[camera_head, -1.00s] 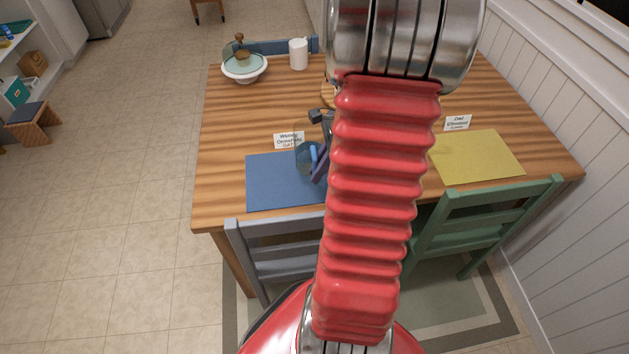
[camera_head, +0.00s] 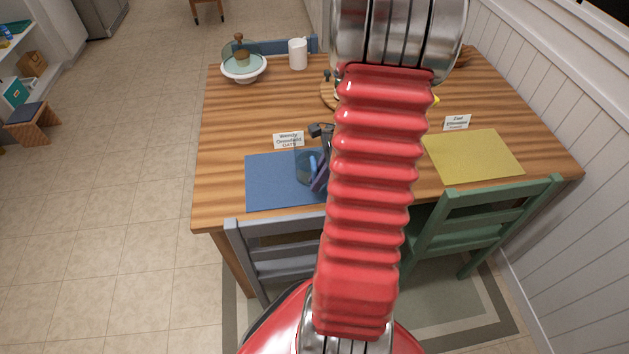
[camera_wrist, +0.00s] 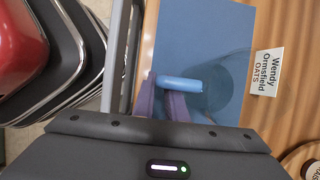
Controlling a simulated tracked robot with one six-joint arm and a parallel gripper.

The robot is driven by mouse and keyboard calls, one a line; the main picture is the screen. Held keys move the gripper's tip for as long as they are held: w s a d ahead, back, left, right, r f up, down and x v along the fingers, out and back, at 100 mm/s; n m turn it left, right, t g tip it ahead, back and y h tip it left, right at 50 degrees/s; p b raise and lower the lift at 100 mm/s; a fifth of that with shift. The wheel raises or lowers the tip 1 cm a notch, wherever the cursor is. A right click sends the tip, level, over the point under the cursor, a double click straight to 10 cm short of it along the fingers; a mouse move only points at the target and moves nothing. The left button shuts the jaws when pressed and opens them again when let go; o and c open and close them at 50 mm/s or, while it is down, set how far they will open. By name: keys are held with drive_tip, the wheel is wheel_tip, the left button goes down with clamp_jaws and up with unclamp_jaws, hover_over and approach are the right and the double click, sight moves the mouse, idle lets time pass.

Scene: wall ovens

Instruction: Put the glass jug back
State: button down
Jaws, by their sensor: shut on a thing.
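The glass jug (camera_head: 304,168) is clear and bluish with a light blue handle. It shows over the blue placemat (camera_head: 265,189) at the table's near left. In the wrist view, the jug's faint glass body (camera_wrist: 222,88) shows against the blue mat, with the handle (camera_wrist: 180,84) toward me. My gripper (camera_head: 319,177), with purple fingers, is shut on the handle; the fingers (camera_wrist: 163,98) show in the wrist view too. I cannot tell whether the jug's base touches the mat. My arm hides part of the table's middle.
A name card (camera_head: 289,140) stands behind the blue mat. A yellow placemat (camera_head: 473,157) lies at right. A domed stand (camera_head: 243,70) and white mug (camera_head: 298,54) stand at the back left. A round wooden board (camera_head: 328,95) is partly hidden. Chairs line the near edge.

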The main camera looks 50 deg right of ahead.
drive_tip(key=c, duration=1.8)
unclamp_jaws()
drive_tip(key=v, duration=1.2)
drive_tip(key=shift+a, duration=0.1)
